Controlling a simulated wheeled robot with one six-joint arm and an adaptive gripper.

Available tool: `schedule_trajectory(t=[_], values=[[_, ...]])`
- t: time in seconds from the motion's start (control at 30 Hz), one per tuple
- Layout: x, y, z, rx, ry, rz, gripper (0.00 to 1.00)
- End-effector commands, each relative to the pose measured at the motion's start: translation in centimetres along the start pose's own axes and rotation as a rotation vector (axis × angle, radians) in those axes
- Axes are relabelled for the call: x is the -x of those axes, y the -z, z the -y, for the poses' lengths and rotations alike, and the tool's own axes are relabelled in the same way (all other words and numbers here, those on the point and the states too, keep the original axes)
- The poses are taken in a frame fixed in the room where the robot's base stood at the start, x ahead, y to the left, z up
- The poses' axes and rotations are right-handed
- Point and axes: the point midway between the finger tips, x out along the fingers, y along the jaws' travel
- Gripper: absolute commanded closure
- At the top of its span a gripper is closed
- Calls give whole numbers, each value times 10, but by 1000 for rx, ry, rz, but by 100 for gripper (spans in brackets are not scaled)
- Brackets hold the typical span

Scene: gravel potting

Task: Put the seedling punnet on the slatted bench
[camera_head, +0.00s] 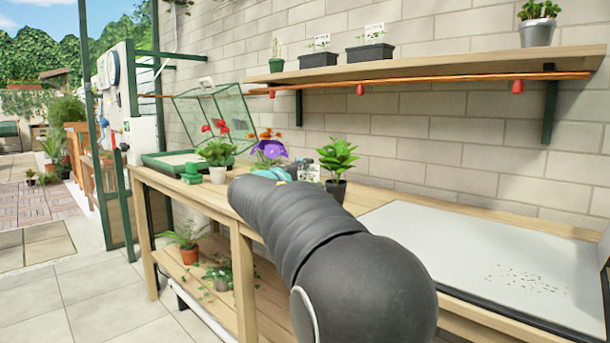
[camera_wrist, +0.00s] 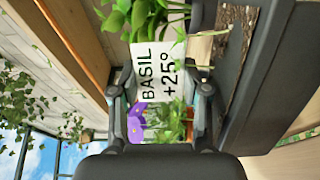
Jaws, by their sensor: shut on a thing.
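My gripper (camera_head: 287,170) is at the end of my dark arm, above the wooden bench among potted plants. In the wrist view my gripper (camera_wrist: 165,95) is shut on the seedling punnet (camera_wrist: 268,65), a black tray with brown soil, but the exact contact is unclear. Its white label (camera_wrist: 147,75) reads "BASIL +25°" and shows between the fingers. In the head view the punnet is mostly hidden; a small white label shows beside the gripper. The wooden bench (camera_head: 209,200) runs along the wall; my arm covers part of its top.
A plant in a black pot (camera_head: 337,190) stands right of my gripper. Left of it are a white-potted plant (camera_head: 217,174) and a green mesh cover (camera_head: 215,115). Two black planters (camera_head: 318,60) (camera_head: 369,53) stand on the wall shelf (camera_head: 440,66). A pale panel (camera_head: 470,245) lies at right.

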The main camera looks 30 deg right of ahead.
Motion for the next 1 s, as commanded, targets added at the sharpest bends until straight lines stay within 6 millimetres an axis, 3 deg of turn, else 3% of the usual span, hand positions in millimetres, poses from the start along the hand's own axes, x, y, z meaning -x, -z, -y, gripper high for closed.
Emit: schedule_trajectory(t=[0.37, 0.4, 0.5, 0.83, 1.0], values=[[0, 0, 6, -1, -1, 0, 100], [0, 0, 4, -1, -1, 0, 44], [0, 0, 5, -1, -1, 0, 24], [3, 1, 8, 2, 4, -1, 24], [24, 1, 7, 1, 3, -3, 24]])
